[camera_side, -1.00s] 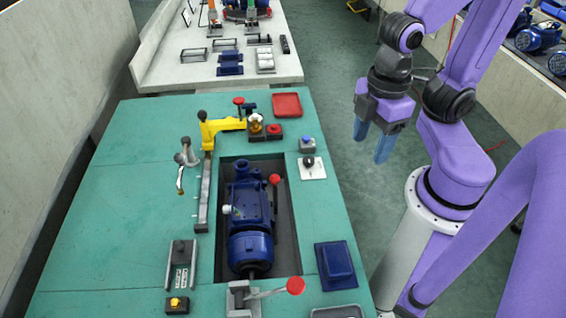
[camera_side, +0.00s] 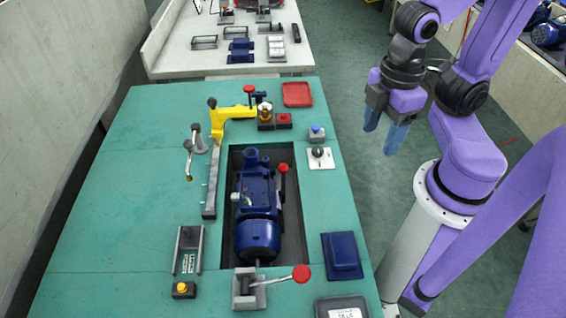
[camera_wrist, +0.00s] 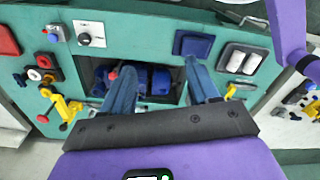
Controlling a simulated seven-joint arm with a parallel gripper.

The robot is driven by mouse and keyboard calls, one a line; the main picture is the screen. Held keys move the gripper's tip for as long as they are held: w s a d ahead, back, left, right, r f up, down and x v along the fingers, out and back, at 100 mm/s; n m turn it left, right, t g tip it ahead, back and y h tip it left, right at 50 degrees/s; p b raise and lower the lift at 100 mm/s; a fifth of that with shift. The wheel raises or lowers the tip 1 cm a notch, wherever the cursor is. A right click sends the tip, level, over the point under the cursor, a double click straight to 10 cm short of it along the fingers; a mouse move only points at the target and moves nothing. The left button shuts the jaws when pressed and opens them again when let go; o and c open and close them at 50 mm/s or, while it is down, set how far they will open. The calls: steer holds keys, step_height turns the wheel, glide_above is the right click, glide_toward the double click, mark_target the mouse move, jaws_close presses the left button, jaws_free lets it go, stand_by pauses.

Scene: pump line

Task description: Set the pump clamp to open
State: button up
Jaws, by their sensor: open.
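A blue pump (camera_side: 258,205) lies in a dark recess of the green bench; part of it shows between my fingers in the wrist view (camera_wrist: 160,82). A grey metal clamp (camera_side: 248,288) stands at the recess's near end. Its lever points right and lies low, ending in a red knob (camera_side: 301,273). Another lever with a red ball (camera_side: 283,168) rises at the recess's right side. I cannot tell for sure which one is the pump clamp. My gripper (camera_side: 384,137) is open and empty, right of the bench and raised; its two blue fingers also show in the wrist view (camera_wrist: 162,92).
A yellow arm (camera_side: 232,113) stands beyond the recess, near a red tray (camera_side: 297,94). A dial plate (camera_side: 320,157) and a blue block (camera_side: 342,256) sit along the right. A grey metal lever (camera_side: 195,143) stands at left. The bench's left part is clear.

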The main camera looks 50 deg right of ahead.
steer(key=shift+w+a, duration=0.1)
steer(key=shift+w, duration=0.05)
steer(key=c, duration=0.4)
steer(key=m, duration=1.3)
glide_above(283, 165)
step_height(283, 165, down, 5)
step_height(283, 165, down, 17)
steer(key=shift+c, duration=0.2)
